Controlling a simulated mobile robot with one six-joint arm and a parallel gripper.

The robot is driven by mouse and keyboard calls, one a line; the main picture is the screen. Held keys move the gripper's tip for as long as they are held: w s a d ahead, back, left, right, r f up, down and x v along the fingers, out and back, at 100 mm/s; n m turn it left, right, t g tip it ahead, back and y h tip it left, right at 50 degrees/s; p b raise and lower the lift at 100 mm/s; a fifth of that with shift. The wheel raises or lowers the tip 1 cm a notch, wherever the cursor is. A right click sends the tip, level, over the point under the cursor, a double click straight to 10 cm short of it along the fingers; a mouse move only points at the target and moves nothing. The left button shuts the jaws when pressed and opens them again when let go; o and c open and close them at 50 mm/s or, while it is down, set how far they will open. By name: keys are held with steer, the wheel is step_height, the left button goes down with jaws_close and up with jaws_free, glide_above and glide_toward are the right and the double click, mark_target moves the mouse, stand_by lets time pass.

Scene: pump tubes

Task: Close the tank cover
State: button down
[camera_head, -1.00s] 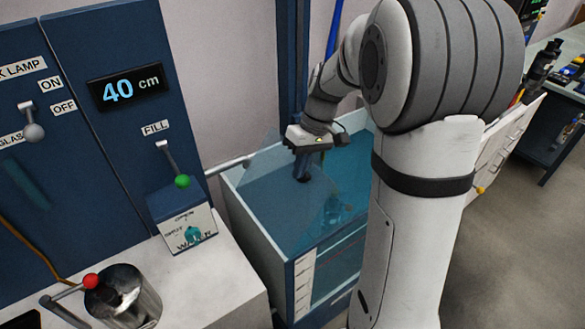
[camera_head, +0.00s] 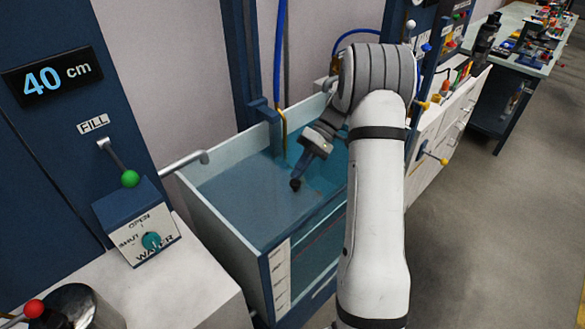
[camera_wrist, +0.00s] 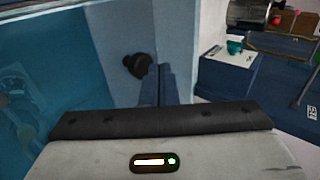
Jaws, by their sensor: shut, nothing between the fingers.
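The water tank (camera_head: 193,212) is an open-topped box with a pale rim and blue water. A grey-blue translucent sheet, seemingly the tank cover (camera_head: 245,200), spans its left and front part and looks nearly flat. Whether it rests fully on the rim I cannot tell. My gripper (camera_head: 297,178) is shut and empty, pointing down over the tank's middle. In the wrist view, its dark fingers (camera_wrist: 165,72) are beside a round black knob (camera_wrist: 138,65), with a small gap or contact I cannot tell apart. My arm hides the tank's right side.
A grey pipe (camera_head: 183,162) reaches over the tank's left rim. The water valve box (camera_head: 138,228) and fill lever (camera_head: 130,178) stand at left. A blue post (camera_head: 245,70) and hose (camera_head: 279,50) rise behind the tank. The floor (camera_head: 500,230) at right is clear.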

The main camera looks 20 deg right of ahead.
steer(key=shift+d+f, duration=0.15)
steer(key=shift+f, duration=0.6)
steer(key=shift+s+f+b, duration=0.2)
steer(key=shift+f+b, duration=0.2)
steer(key=shift+f, duration=0.1)
step_height(320, 180, up, 5)
steer(key=p, duration=0.3)
steer(key=shift+w, duration=0.15)
steer(key=w+d+r+b, duration=0.1)
steer(key=w+d+r, duration=0.2)
steer(key=d, duration=0.5)
steer(key=shift+w+r+b, duration=0.4)
steer(key=shift+w, duration=0.25)
